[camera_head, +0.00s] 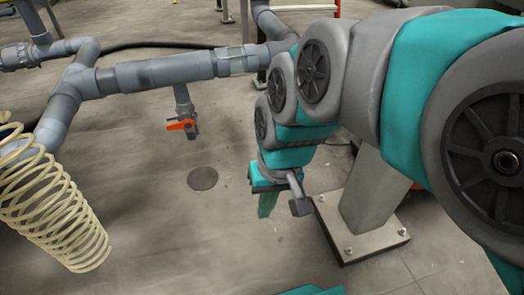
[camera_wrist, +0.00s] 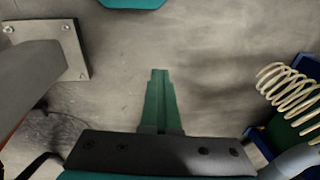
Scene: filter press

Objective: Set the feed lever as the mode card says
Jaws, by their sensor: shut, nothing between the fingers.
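A small valve with an orange handle (camera_head: 181,125) hangs below the grey pipe in the head view. I cannot tell whether this handle is the feed lever. No mode card can be made out in either view. My gripper (camera_head: 266,208) points down over the open floor, right of and nearer than the orange handle, and apart from it. In the wrist view its green fingers (camera_wrist: 160,76) are together with nothing between them. The orange handle does not show in the wrist view.
A thick grey pipe (camera_head: 160,72) crosses the upper left. A cream coiled hose (camera_head: 55,215) hangs at the left and shows in the wrist view (camera_wrist: 290,92). A grey post on a bolted base plate (camera_head: 362,238) stands close right of my gripper. A round floor cover (camera_head: 202,178) lies between.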

